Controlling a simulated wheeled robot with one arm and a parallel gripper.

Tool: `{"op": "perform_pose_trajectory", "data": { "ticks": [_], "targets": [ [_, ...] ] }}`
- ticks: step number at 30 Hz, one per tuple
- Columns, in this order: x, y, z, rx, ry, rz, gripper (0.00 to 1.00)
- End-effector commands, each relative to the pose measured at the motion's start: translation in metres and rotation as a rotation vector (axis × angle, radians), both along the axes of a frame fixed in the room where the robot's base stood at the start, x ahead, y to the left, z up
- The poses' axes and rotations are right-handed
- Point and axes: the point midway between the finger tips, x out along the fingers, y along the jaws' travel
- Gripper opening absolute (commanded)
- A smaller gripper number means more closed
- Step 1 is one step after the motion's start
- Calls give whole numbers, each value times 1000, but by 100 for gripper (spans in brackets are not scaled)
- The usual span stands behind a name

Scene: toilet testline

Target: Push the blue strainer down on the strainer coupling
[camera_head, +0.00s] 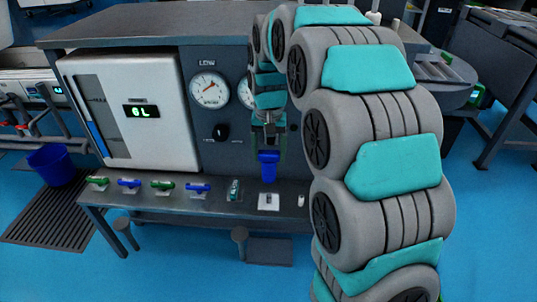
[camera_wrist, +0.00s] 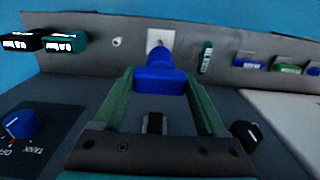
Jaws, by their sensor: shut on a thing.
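My gripper (camera_head: 268,151) points down over the bench shelf and is shut on the blue strainer (camera_head: 268,168). In the wrist view the blue strainer (camera_wrist: 160,82) sits between the two green fingers, its narrower end facing the shelf. A white square plate (camera_head: 268,202) with a small fitting, seemingly the strainer coupling, lies on the shelf below it. In the head view a gap shows between strainer and plate. In the wrist view the plate (camera_wrist: 160,37) shows just past the strainer's end, which partly hides it.
Green and blue valves (camera_head: 163,185) line the shelf to the left, with a dark green part (camera_head: 234,190) nearest the plate. A small white cylinder (camera_head: 301,201) stands right of it. The panel behind carries a gauge (camera_head: 208,90) and black knob (camera_head: 221,132).

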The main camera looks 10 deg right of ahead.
Motion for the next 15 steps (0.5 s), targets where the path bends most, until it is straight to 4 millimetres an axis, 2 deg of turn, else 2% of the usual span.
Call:
{"op": "perform_pose_trajectory", "data": {
  "ticks": [15],
  "targets": [
    [0,0,-42,1,2,0,12]
  ]
}}
